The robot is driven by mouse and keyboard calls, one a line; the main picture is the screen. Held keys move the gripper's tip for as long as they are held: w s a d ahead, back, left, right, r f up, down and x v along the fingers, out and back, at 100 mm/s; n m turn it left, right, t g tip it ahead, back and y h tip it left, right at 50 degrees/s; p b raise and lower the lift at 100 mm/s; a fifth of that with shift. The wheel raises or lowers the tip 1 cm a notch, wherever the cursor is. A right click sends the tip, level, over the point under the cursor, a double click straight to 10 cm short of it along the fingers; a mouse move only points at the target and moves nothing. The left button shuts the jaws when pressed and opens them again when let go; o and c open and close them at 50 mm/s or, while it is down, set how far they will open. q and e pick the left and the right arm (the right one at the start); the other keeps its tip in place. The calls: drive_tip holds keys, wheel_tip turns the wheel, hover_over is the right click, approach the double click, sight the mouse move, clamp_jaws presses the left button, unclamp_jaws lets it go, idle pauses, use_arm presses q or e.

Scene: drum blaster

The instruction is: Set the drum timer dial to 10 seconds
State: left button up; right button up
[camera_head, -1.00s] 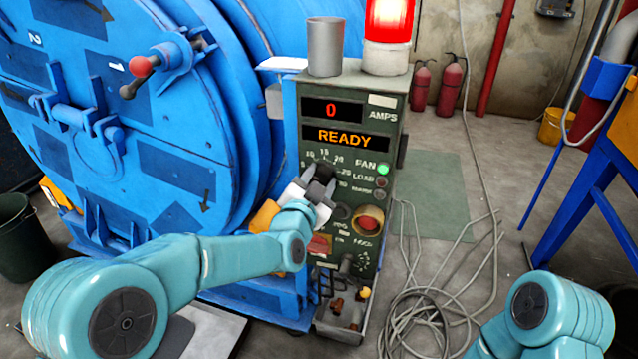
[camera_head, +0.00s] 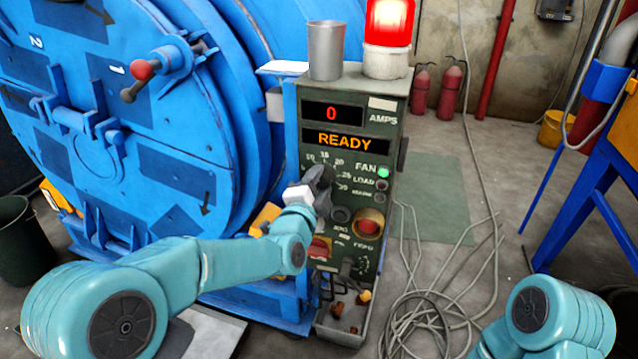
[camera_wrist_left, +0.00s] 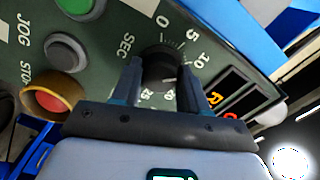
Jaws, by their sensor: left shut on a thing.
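The timer dial is a dark round knob on the green control panel (camera_head: 392,225), ringed by white numbers from 0 up, with SEC beside it. In the left wrist view the knob (camera_wrist_left: 160,66) sits between the two fingers of my left gripper (camera_wrist_left: 161,88), which is shut on it. A short white mark on the knob seems to point near 20, but the fingers hide part of the scale. In the head view my left gripper (camera_head: 319,184) covers much of the dial. My right gripper is out of view; only its arm shows.
The display (camera_head: 345,139) reads READY, with 0 AMPS above it. A red button (camera_head: 369,226) and small lamps sit near the dial. The blue drum (camera_head: 150,130) stands close on the left. Loose cables (camera_head: 425,315) lie on the floor right.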

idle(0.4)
use_arm(q)
drive_tip(key=o, duration=1)
drive_tip(key=shift+o, duration=0.2)
drive_tip(key=v, duration=1.6)
drive_tip(key=shift+s, duration=0.15)
